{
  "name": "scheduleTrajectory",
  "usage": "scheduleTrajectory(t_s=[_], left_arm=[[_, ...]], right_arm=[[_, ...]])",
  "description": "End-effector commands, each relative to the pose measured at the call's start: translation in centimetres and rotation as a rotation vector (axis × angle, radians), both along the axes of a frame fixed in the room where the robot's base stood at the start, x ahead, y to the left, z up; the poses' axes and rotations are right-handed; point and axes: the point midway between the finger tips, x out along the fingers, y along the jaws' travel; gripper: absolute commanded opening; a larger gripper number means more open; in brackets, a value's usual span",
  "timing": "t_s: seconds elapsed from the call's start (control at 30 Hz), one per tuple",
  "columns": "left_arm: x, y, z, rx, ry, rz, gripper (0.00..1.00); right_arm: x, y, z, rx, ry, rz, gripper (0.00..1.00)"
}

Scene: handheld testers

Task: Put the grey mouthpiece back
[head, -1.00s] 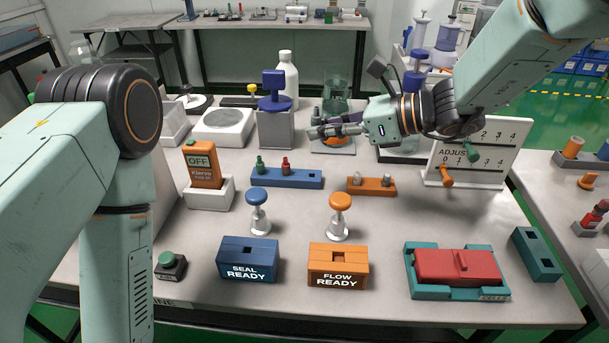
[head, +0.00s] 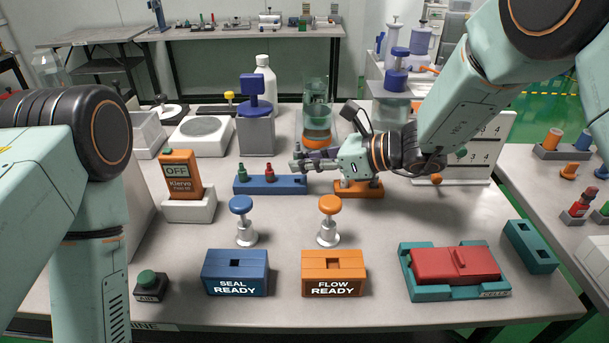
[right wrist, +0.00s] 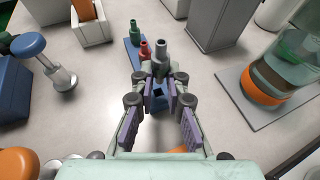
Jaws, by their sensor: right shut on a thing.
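The grey mouthpiece (right wrist: 161,57) is upright between the fingertips of my right gripper (right wrist: 160,80), which is shut on it. In the head view my right gripper (head: 303,163) is over the right end of the blue rack (head: 240,186). The rack's empty square hole (right wrist: 158,94) shows just below the mouthpiece in the right wrist view, and the mouthpiece appears to be above it. A green mouthpiece (head: 242,172) and a red mouthpiece (head: 269,172) stand in the rack's other places. My left gripper is out of view; only its arm shows.
The orange rack (head: 345,193) lies under my right wrist, partly hidden. A glass device with an orange band (head: 317,138) stands behind the gripper. A blue-knobbed stamp (head: 242,222) and an orange-knobbed one (head: 329,220) stand in front. The table between them and the blue rack is clear.

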Motion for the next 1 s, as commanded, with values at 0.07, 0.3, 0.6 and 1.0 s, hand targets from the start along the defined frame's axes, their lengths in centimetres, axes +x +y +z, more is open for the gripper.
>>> scheduleTrajectory(t_s=[0.07, 0.3, 0.6, 1.0], left_arm=[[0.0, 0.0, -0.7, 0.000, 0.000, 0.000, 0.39], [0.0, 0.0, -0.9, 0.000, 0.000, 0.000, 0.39], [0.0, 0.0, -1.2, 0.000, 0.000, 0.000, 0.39], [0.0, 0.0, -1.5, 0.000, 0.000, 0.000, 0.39]], right_arm=[[0.0, 0.1, -1.6, 0.000, 0.004, 0.001, 0.00], [0.1, 0.3, -2.4, 0.000, 0.000, 0.000, 0.00], [0.1, 0.2, -2.9, 0.000, 0.002, 0.001, 0.00], [0.0, 0.2, -3.8, -0.004, 0.005, 0.000, 0.16]])
